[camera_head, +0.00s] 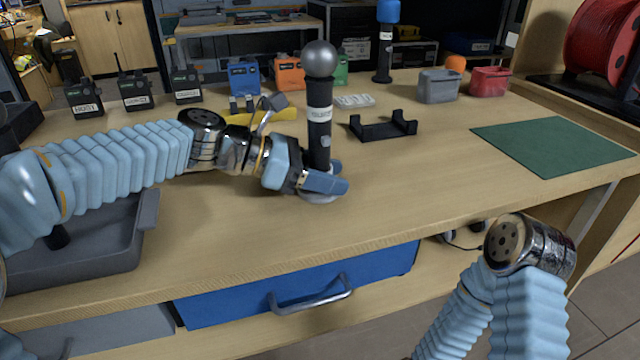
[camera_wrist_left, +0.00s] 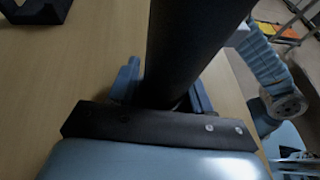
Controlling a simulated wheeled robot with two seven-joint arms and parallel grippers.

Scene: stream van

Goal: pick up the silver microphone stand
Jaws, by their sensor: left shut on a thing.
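The silver microphone stand (camera_head: 319,120) is upright near the middle of the workbench, with a silver ball on top, a black handle with a white label, and a round silver base. My left gripper (camera_head: 322,182) reaches in from the left and is shut on the lower part of the handle, just above the base. The base seems to rest on the bench or very close to it. In the left wrist view the black handle (camera_wrist_left: 190,50) stands between the fingers. My right gripper is out of view; only its arm shows at the lower right.
A black cradle (camera_head: 384,129) lies right behind the stand. A blue-topped microphone (camera_head: 385,45) stands at the back. Labelled packs (camera_head: 135,92) line the back left. A green mat (camera_head: 555,146) lies at right. A grey tray (camera_head: 110,255) is under my left arm. The bench front is clear.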

